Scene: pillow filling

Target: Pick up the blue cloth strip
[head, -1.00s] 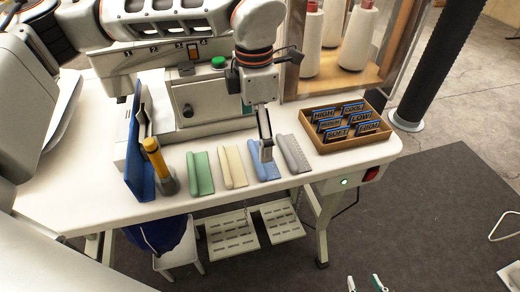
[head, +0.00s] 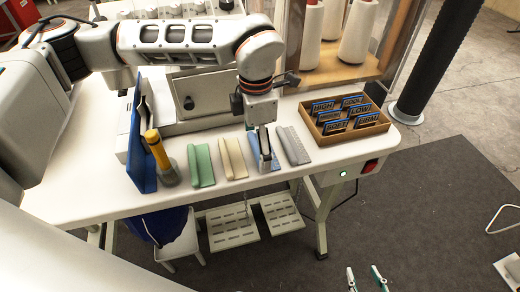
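The blue cloth strip (head: 276,165) lies on the white table between the cream strip and the grey strip. My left gripper (head: 264,160) points down over the strip's middle and covers part of it. Its fingertips appear to be at or just above the strip; contact is unclear. The fingers are seen nearly edge-on, so their gap and any grip on the cloth cannot be made out. My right gripper (head: 365,280) shows only as two separated fingertips at the bottom edge, open and empty over the floor, far from the strip.
A green strip (head: 201,166), a cream strip (head: 232,160) and a grey strip (head: 293,146) lie alongside. A tray of labelled cards (head: 382,128) stands to the right. A yellow-handled tool (head: 157,150) and an upright blue panel (head: 140,160) stand left.

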